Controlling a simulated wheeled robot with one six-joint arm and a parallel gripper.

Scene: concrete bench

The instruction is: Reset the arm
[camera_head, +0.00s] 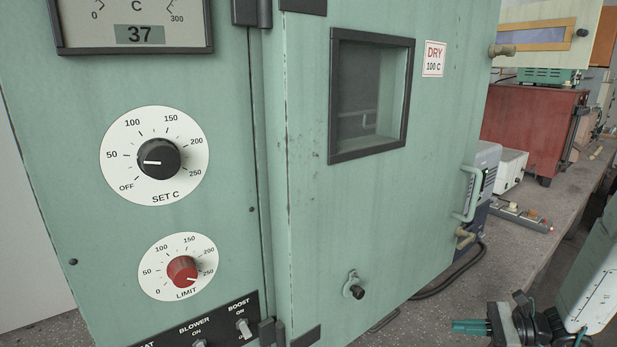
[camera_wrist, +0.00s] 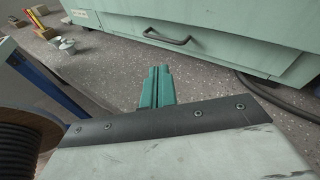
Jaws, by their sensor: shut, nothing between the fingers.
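My gripper (camera_head: 470,327) is at the lower right of the head view, in front of the green oven (camera_head: 440,130). Its green fingers are together with nothing between them. In the wrist view my gripper (camera_wrist: 157,88) points over the bare speckled bench top, and the lower front of a green cabinet with a dark handle (camera_wrist: 168,37) is beyond it. The fingers look clear of the cabinet. The oven door appears shut, with a window (camera_head: 371,95) and a pale green handle (camera_head: 470,195).
The concrete bench (camera_head: 530,220) runs back along the right, with a power strip (camera_head: 520,216), a white box (camera_head: 508,168) and a red cabinet (camera_head: 525,120). A cable spool (camera_wrist: 25,140) and small metal pieces (camera_wrist: 67,45) show at the left in the wrist view. A dark hose (camera_wrist: 265,92) lies by the cabinet.

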